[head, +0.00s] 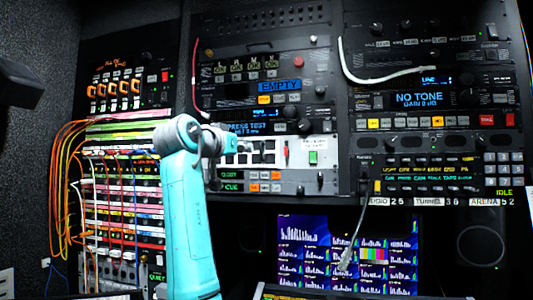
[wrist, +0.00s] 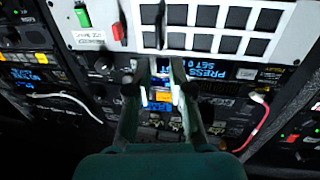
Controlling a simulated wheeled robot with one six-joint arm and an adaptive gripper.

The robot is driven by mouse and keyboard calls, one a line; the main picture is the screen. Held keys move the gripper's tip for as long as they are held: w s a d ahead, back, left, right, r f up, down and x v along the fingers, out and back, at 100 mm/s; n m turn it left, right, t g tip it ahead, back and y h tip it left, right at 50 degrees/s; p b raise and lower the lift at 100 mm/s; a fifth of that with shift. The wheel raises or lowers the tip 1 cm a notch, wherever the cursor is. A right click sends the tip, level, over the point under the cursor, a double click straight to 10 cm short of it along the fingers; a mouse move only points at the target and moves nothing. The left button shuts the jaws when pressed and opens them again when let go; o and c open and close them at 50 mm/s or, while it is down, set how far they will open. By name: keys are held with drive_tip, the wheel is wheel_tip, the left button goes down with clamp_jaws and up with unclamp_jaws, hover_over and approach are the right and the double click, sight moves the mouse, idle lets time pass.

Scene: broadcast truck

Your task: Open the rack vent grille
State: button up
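A pale panel (head: 250,154) with two rows of dark rectangular cells sits mid-rack in the head view, right of my arm. It may be the vent grille; its label is too small to read surely. In the wrist view this panel (wrist: 205,24) spans the top, turned over, with a red lever (wrist: 119,32) and a green switch (wrist: 82,15). The red lever (head: 286,152) also shows in the head view. My gripper (wrist: 160,66) is open, its fingers apart below the panel's edge with nothing held. In the head view the fingers are mostly hidden behind my wrist.
A red cable (head: 198,80) and a white cable (head: 385,76) hang across the racks. Orange cables (head: 62,190) loop at left. A grey cable (head: 356,230) hangs before the monitor (head: 300,245).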

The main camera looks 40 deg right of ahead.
sight(261, 155)
drive_tip(key=x, duration=1.1)
drive_tip(key=shift+s+d, duration=0.1)
drive_tip(key=shift+c, duration=0.3)
clamp_jaws()
